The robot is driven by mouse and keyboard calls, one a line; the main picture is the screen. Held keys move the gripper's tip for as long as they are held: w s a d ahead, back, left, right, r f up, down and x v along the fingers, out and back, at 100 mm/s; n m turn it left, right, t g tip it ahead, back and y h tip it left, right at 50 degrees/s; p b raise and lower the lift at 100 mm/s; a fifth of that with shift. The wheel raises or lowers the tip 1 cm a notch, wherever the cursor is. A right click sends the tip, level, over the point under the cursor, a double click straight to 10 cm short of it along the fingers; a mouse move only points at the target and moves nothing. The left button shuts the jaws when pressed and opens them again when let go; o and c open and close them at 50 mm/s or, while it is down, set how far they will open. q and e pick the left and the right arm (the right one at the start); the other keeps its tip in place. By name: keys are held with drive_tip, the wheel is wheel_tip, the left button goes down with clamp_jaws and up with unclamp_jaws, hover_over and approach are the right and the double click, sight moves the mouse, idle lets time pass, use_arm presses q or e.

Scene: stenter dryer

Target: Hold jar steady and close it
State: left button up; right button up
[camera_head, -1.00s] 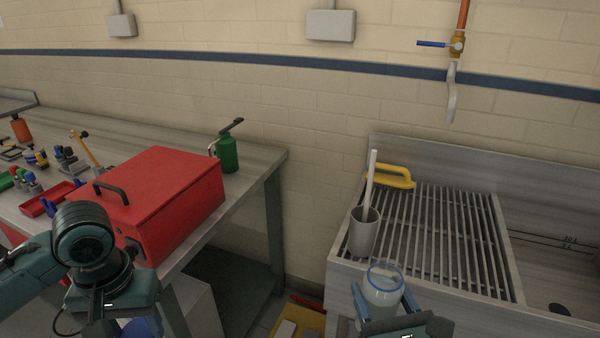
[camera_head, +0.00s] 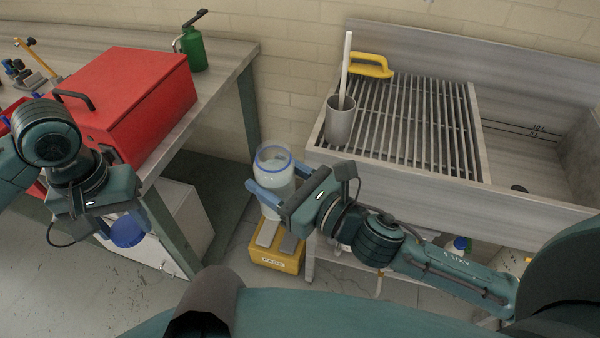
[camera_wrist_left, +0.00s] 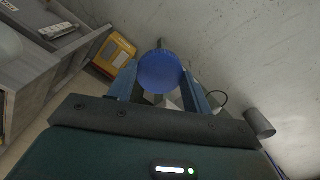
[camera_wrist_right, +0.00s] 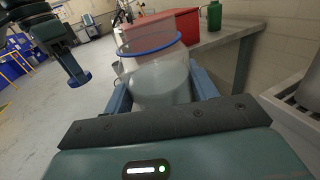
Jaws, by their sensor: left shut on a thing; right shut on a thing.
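A clear jar (camera_head: 276,178) with a blue rim and a pale, cloudy lower part is upright and open at the top. My right gripper (camera_head: 268,192) is shut on its sides and holds it in the air in front of the sink unit. The jar also fills the middle of the right wrist view (camera_wrist_right: 158,82). My left gripper (camera_head: 124,226) is shut on a round blue lid (camera_head: 129,231), to the left of the jar and apart from it. The lid also shows between the fingers in the left wrist view (camera_wrist_left: 160,71).
A red box (camera_head: 135,100) stands on the workbench at left, near a green can (camera_head: 194,48). A slatted drainboard (camera_head: 410,125) with a grey cup (camera_head: 340,122) is at right. A yellow box (camera_head: 275,255) is on the floor below the jar.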

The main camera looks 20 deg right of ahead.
idle(0.5)
use_arm(q)
drive_tip(key=w+d+r, duration=0.4)
drive_tip(key=d+r, duration=0.3)
drive_tip(key=d, duration=0.4)
drive_tip(key=m, duration=0.1)
approach(276, 182)
drive_tip(key=w+r, duration=0.3)
drive_tip(key=shift+w+a, duration=0.1)
drive_tip(key=shift+a, duration=0.1)
drive_tip(key=shift+f, duration=0.1)
drive_tip(key=shift+f, duration=1.95)
drive_tip(key=shift+f, duration=0.85)
